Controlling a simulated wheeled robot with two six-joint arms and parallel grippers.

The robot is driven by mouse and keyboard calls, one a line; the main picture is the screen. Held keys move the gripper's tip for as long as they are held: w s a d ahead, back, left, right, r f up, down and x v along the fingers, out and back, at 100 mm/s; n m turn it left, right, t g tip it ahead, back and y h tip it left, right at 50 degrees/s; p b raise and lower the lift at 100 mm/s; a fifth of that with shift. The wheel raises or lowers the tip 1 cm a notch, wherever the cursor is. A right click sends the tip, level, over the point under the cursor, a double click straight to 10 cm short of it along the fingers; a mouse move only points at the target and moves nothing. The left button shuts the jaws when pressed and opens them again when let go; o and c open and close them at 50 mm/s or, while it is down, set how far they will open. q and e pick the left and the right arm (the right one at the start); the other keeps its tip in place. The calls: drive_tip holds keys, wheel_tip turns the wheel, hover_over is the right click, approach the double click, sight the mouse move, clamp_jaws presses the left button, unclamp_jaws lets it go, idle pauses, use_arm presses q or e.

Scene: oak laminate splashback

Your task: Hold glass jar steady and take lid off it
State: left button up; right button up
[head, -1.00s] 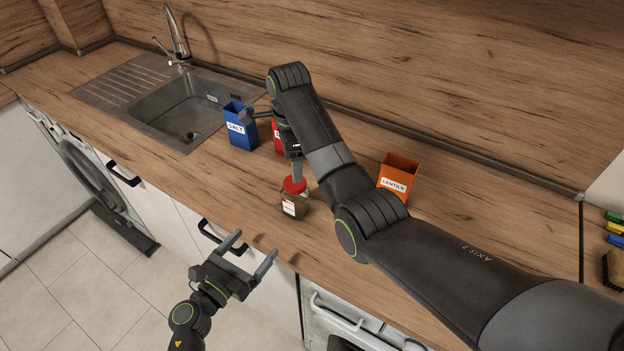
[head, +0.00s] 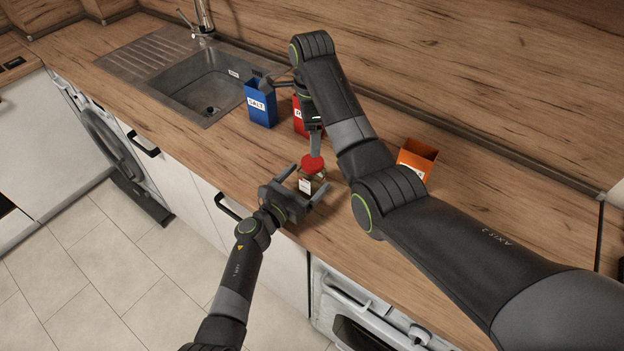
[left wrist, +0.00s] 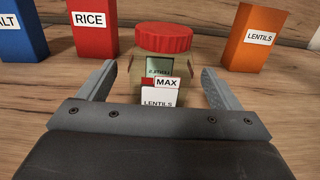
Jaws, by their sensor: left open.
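The glass jar (head: 306,184) stands upright near the counter's front edge, with a white label reading LENTILS in the left wrist view (left wrist: 158,98). Its red ribbed lid (head: 313,165) sits on top and also shows in the left wrist view (left wrist: 163,37). My left gripper (head: 310,177) is open and low, one finger on each side of the jar, with gaps visible in the left wrist view. My right gripper (head: 315,143) points down over the lid in the head view; its jaws are largely hidden. It does not show at the lid in the left wrist view.
A blue salt box (head: 260,104), a red rice box (head: 299,117) and an orange lentils box (head: 416,160) stand behind the jar. The sink (head: 205,90) is at the back left. Bare counter lies left of the jar.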

sight(312, 161)
use_arm(q)
drive_tip(key=shift+x, duration=1.65)
use_arm(e)
drive_tip(key=shift+w+d+f, duration=0.1)
drive_tip(key=shift+w, duration=0.05)
use_arm(q)
drive_tip(key=shift+s, duration=0.1)
drive_tip(key=shift+c, duration=0.2)
drive_tip(key=c, duration=1.4)
clamp_jaws()
use_arm(e)
drive_tip(key=m, duration=0.8)
drive_tip(key=shift+m, duration=0.3)
drive_tip(key=shift+f, duration=4)
